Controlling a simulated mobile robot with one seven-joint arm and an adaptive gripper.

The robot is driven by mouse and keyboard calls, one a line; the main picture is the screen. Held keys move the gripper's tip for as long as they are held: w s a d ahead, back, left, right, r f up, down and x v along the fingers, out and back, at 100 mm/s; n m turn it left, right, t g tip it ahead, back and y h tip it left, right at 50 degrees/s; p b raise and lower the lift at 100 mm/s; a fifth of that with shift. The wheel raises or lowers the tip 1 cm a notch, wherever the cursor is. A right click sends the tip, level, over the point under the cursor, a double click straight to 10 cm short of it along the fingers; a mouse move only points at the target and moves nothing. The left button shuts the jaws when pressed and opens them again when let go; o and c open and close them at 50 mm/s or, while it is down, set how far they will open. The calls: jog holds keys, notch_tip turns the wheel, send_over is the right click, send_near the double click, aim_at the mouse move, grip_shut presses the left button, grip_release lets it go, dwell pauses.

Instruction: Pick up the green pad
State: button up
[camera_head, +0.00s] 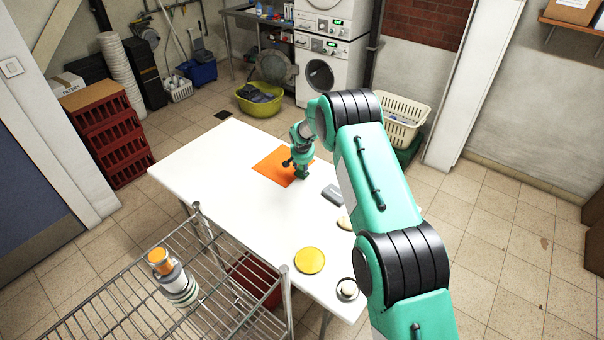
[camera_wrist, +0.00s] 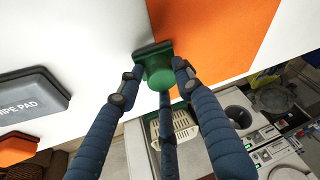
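The green pad (camera_wrist: 158,70) shows in the wrist view as a dark green block with a round green grip. It lies at the edge of an orange mat (camera_wrist: 215,35) on the white table. In the head view the pad (camera_head: 302,176) is at the mat's near right edge, partly hidden under my gripper (camera_head: 297,163). In the wrist view the fingers of my gripper (camera_wrist: 157,75) are spread around the grip, with small gaps at its sides. My gripper looks open, and no firm hold shows.
A grey pad lettered "WIPE PAD" (camera_wrist: 30,97) and an orange block (camera_wrist: 16,149) lie to the left in the wrist view. A yellow disc (camera_head: 310,260) and a small round jar (camera_head: 347,289) are near the table's front. A wire rack (camera_head: 120,310) stands before the table.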

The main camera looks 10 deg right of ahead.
aim_at(303, 166)
jog(key=shift+c, duration=0.7)
jog(key=shift+r, duration=0.15)
jog(key=shift+r+p, duration=0.4)
jog(key=shift+r, duration=1.15)
jog(key=shift+s+r, duration=0.15)
jog(key=shift+s, duration=0.1)
jog(key=s+d+r+p, duration=0.1)
jog(key=s, duration=1.4)
jog(key=shift+s+r, duration=0.2)
jog(key=shift+c, duration=0.2)
jog(key=shift+s, duration=0.1)
